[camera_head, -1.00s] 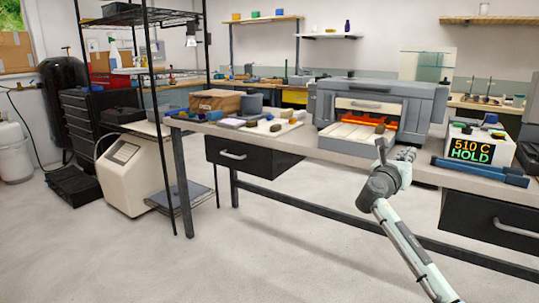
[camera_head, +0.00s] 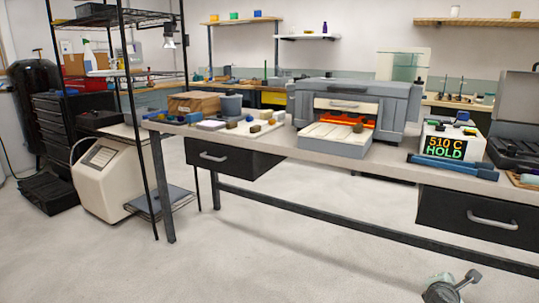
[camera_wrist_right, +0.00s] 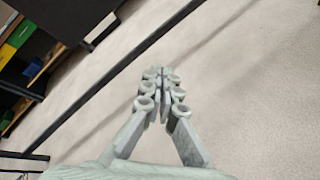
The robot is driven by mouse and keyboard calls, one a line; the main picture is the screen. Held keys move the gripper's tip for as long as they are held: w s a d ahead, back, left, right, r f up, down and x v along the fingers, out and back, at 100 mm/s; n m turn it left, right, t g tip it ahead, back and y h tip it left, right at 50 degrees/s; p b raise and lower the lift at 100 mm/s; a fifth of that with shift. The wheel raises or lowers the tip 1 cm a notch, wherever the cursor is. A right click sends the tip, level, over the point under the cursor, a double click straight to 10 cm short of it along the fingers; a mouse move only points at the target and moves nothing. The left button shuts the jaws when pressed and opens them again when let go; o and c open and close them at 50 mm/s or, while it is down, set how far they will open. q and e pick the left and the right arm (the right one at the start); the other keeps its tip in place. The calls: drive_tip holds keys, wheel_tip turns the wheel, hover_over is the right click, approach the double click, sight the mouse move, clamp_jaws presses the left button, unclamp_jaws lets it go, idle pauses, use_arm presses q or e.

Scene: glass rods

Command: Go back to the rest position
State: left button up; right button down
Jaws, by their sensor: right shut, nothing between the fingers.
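My right gripper (camera_wrist_right: 160,78) is shut and empty in the right wrist view, with bare pale floor beneath it. In the head view only a part of my right arm (camera_head: 440,289) shows at the bottom right edge, low in front of the workbench and clear of it. My left gripper is in neither view.
The long workbench (camera_head: 395,168) crosses the head view, with a black drawer (camera_head: 470,222) at right. On it stand a grey kiln (camera_head: 358,102) with an open front and a controller box (camera_head: 452,140) reading 510 C HOLD. The floor (camera_head: 290,265) in front is clear.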

drive_tip(key=s+a+f+m+g+y, duration=0.3)
drive_tip(key=s+f+m, duration=0.3)
drive_tip(key=s+f, duration=0.55)
drive_tip(key=s+a+f+m+g+y, duration=0.2)
drive_tip(key=s+f+m, duration=0.6)
drive_tip(key=s, duration=0.7)
drive_tip(key=s+a+f+m+y, duration=0.1)
drive_tip(key=a+f+y, duration=0.1)
drive_tip(key=a, duration=0.8)
drive_tip(key=s+a+f+m+y, duration=0.1)
drive_tip(key=a+f, duration=0.4)
drive_tip(key=a, duration=0.5)
drive_tip(key=shift+s+a+g+y, duration=0.3)
drive_tip(key=shift+s+g+y, duration=0.1)
drive_tip(key=shift+s, duration=0.4)
